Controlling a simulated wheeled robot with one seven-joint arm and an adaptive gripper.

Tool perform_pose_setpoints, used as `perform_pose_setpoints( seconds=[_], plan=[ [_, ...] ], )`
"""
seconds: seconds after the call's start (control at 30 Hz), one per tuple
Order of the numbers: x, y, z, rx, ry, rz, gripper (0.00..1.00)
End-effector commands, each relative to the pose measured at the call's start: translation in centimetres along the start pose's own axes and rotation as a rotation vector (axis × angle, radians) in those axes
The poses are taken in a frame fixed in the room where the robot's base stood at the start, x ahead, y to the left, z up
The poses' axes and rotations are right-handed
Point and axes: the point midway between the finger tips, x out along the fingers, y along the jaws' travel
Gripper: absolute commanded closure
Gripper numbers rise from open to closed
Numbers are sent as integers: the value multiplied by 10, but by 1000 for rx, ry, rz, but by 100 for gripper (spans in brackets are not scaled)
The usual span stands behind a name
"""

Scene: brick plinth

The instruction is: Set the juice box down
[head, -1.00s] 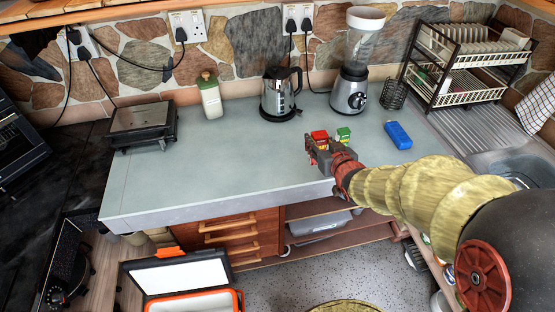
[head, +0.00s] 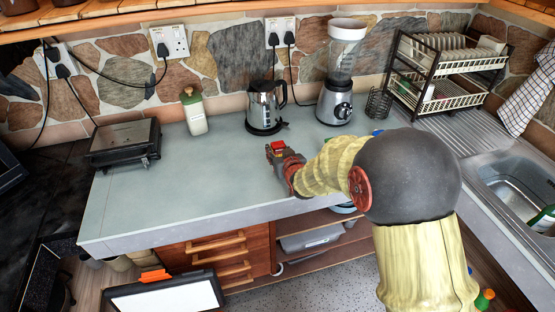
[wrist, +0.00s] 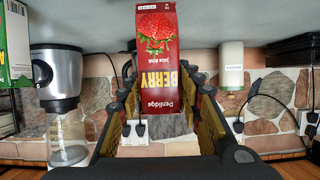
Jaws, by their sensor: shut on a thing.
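The juice box (wrist: 157,70) is red with a strawberry picture and the word BERRY, and it sits between the fingers in the wrist view, which shows the room upside down. My gripper (wrist: 160,95) is shut on it. In the head view the juice box (head: 277,146) shows as a small red patch at my gripper (head: 275,153), over the middle of the grey counter (head: 190,180). The gripper hides most of the box there. I cannot tell whether its base touches the counter.
A kettle (head: 264,105) and a blender (head: 336,100) stand behind the gripper. A pale bottle (head: 194,112) and a black grill (head: 125,144) are to the left. A green and white carton (wrist: 14,45) shows in the wrist view. The counter's left-middle is clear.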

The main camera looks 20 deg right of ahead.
Motion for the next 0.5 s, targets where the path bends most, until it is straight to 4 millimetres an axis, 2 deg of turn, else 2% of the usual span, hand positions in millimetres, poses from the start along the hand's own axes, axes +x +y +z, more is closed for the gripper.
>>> perform_pose_setpoints(
  seconds=[0.03,0.2,0.5],
  plan=[
    [7,-2,6,0,-1,-1,96],
    [15,-1,29,0,-1,1,96],
    [15,-1,30,0,1,1,96]
  ],
)
